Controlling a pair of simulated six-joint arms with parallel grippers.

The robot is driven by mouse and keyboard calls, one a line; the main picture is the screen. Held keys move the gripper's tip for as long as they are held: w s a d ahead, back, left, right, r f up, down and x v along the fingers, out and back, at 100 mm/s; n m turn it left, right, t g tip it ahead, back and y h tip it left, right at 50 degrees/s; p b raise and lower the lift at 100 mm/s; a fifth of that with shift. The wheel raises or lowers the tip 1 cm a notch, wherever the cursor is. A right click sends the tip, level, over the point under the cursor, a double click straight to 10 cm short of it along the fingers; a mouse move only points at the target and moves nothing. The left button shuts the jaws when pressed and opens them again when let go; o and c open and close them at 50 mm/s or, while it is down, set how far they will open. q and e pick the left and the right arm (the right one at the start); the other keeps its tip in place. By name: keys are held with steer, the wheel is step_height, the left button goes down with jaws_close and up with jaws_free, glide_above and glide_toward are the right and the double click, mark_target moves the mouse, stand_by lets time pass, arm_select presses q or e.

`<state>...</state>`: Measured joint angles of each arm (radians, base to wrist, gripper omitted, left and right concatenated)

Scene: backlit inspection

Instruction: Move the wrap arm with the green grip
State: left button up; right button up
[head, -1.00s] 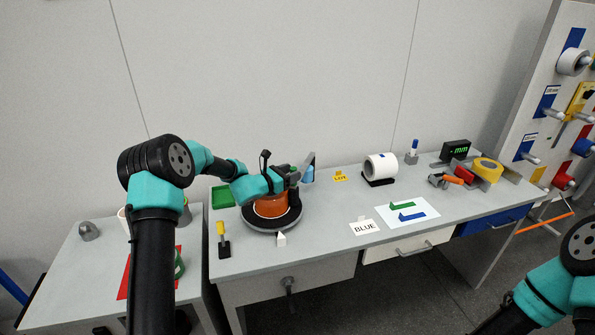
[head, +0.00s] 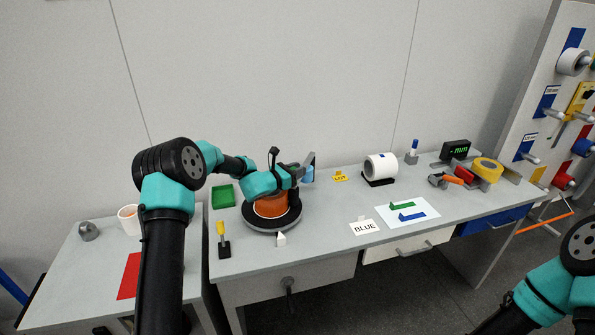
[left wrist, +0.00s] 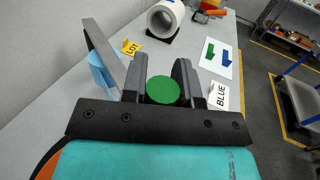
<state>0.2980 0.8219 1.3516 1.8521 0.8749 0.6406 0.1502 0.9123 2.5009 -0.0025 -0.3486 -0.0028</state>
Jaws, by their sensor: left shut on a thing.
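The green grip (left wrist: 162,91) shows as a round green end between the two dark fingers of my left gripper (left wrist: 160,75) in the left wrist view. The gripper is shut on it. A grey bar (left wrist: 102,55), apparently part of the wrap arm, rises beside the left finger. In the head view my left gripper (head: 297,173) is over the back right of a dark round turntable (head: 268,225) carrying an orange drum (head: 270,205). My wrist hides part of the drum and most of the grip. My right arm shows at lower right, its gripper out of frame.
A yellow LOT sign (head: 340,176), a white roll (head: 381,167) and a BLUE card (head: 364,227) are to the right. A green tray (head: 222,195) and a yellow-handled tool (head: 222,238) are to the left.

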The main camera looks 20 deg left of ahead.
arm_select(q)
jaws_close()
steer(key=shift+w+d, duration=0.2)
steer(key=shift+d, duration=1.3)
steer(key=o, duration=0.8)
jaws_free()
steer(key=shift+c, duration=0.2)
steer(key=v, duration=1.7)
steer(key=shift+s+a, duration=0.15)
steer(key=shift+s, duration=0.05)
